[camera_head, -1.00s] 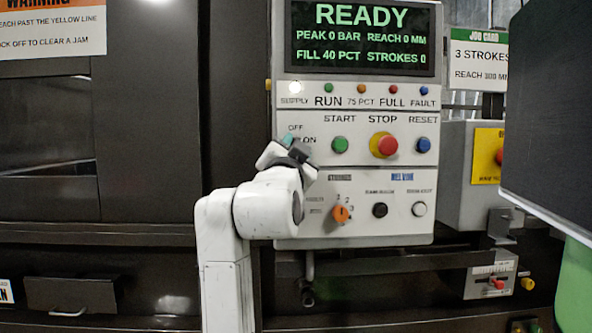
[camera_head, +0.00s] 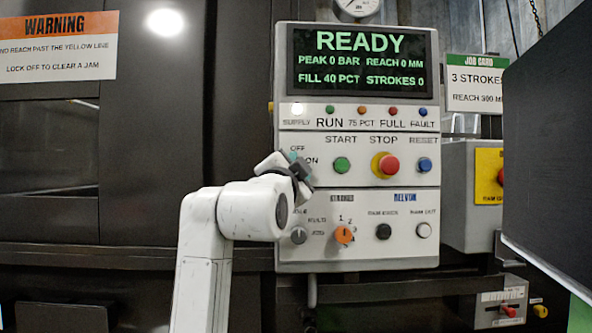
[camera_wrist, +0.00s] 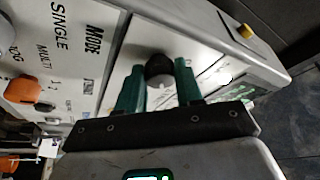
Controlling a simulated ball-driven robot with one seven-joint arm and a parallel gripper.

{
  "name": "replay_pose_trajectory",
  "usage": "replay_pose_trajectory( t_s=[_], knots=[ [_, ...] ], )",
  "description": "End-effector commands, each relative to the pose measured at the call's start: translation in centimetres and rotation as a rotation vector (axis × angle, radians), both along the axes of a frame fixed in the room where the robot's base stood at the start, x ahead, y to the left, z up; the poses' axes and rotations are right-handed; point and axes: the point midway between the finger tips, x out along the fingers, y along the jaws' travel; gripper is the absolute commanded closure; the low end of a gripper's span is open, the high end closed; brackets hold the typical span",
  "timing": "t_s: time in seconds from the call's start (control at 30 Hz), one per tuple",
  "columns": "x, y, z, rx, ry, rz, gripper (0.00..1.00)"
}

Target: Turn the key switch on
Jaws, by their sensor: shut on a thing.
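The key switch (camera_wrist: 160,70) shows in the wrist view as a dark round knob between the two green fingertips. My gripper (camera_wrist: 159,82) is shut on it, one finger on each side. In the head view my gripper (camera_head: 298,167) is at the left side of the control panel (camera_head: 430,205), just below the OFF and ON labels. There it covers the key switch, so which label the key points to cannot be told. The display (camera_head: 361,60) reads READY, fill 40 pct, strokes 0.
The green start button (camera_head: 341,165), red stop button (camera_head: 386,165) and blue reset button (camera_head: 424,165) are right of my gripper. The grey mode knob (camera_head: 298,236) and orange selector (camera_head: 343,235) are below. A dark screen (camera_head: 550,140) blocks the right side.

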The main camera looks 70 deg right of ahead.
Motion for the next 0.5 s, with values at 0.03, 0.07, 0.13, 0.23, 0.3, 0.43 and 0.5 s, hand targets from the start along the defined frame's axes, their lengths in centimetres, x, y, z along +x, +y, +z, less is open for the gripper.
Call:
replay_pose_trajectory(
  t_s=[0.03,0.07,0.13,0.23,0.3,0.43,0.5],
  knots=[
    [0.03,-0.01,-0.01,0.000,-0.002,0.002,0.95],
    [0.03,-0.02,0.00,0.000,-0.002,0.002,0.95],
    [0.02,-0.02,0.00,0.000,-0.001,0.002,0.59],
    [0.02,-0.02,0.01,0.000,-0.001,0.002,0.49],
    [0.00,-0.01,0.00,-0.001,-0.001,0.001,0.42],
    [-0.01,-0.01,0.01,-0.001,0.000,0.001,0.39],
    [-0.01,-0.01,0.01,-0.001,0.000,0.001,0.39]
  ],
)
